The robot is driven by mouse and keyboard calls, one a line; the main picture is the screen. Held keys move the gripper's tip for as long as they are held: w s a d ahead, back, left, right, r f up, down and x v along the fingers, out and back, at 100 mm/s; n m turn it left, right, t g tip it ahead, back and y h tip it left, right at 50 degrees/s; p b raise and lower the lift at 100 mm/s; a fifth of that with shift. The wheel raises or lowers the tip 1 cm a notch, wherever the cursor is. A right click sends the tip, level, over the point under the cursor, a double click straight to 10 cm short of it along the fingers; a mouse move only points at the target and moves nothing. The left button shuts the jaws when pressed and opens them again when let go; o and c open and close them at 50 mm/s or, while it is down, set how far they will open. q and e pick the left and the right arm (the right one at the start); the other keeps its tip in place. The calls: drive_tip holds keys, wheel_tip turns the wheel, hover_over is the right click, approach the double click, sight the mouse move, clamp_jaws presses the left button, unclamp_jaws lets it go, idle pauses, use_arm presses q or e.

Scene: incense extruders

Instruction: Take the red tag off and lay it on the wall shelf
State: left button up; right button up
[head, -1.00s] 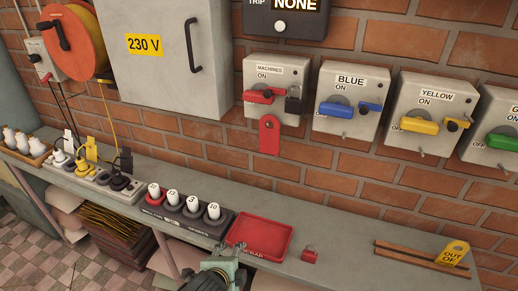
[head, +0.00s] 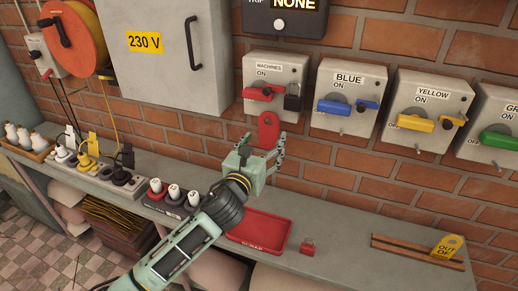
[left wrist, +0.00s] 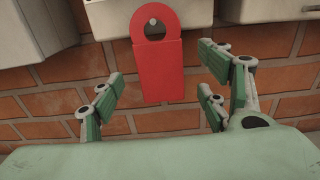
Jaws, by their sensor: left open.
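The red tag (head: 268,130) hangs flat against the brick wall below the MACHINES switch box. In the left wrist view the tag (left wrist: 157,72) has a round hole at its top with a small peg (left wrist: 152,21) in it. My left gripper (head: 263,143) is open in front of the wall, just below the tag. In the left wrist view its green fingers (left wrist: 160,85) stand on either side of the tag, apart from it. The grey wall shelf (head: 345,218) runs along the wall below. My right gripper is not in view.
On the shelf are a red tray (head: 283,231), a small red padlock (head: 308,246), wooden rails (head: 400,250) with a yellow tag (head: 448,246), and several white-topped extruders. A black padlock (head: 293,98) hangs on the MACHINES box (head: 285,72). Shelf between padlock and rails is clear.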

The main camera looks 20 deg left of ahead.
sight(268, 135)
use_arm(q)
drive_tip(key=w, duration=0.4)
drive_tip(key=shift+d, duration=0.1)
drive_tip(key=shift+w, duration=0.1)
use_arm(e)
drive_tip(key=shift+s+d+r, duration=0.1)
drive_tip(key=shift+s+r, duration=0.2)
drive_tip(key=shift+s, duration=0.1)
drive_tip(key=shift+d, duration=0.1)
use_arm(q)
drive_tip(key=c, duration=1.2)
drive_tip(key=shift+c, duration=0.2)
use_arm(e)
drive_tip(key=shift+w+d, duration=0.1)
use_arm(q)
drive_tip(key=shift+r+p, duration=0.25)
drive_tip(key=shift+p, duration=0.5)
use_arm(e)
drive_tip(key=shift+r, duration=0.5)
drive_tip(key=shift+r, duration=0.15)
